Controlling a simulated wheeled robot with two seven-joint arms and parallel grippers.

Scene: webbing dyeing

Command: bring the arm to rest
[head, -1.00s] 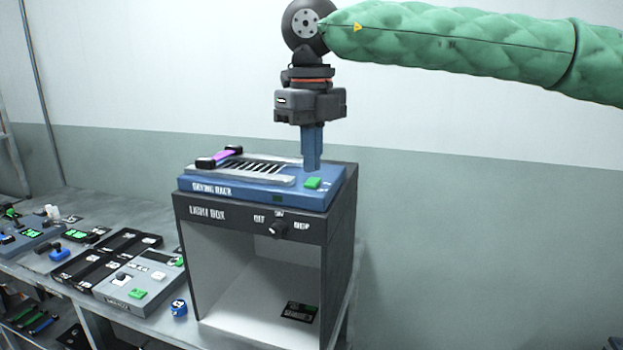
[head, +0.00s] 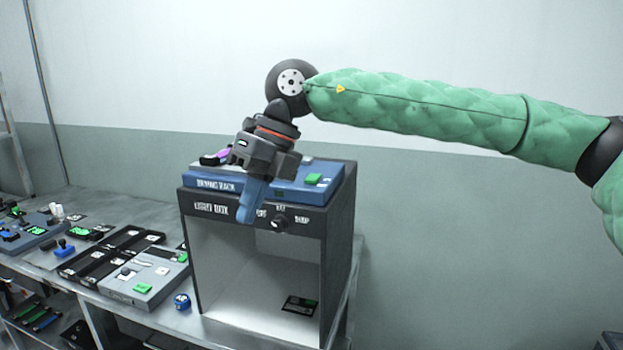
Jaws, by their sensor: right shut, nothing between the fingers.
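My right gripper (head: 247,219) is shut and empty. Its blue fingers point down and slightly left, in front of the upper front face of the light box (head: 337,235). The arm, in a green quilted sleeve, comes in from the right at the height of the white wall. The gripper body hides part of the blue drying rack (head: 209,183) that sits on top of the light box. My left gripper is not in view.
The open light box holds a small dark card (head: 300,305) on its floor. The wall area right of the light box is clear.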

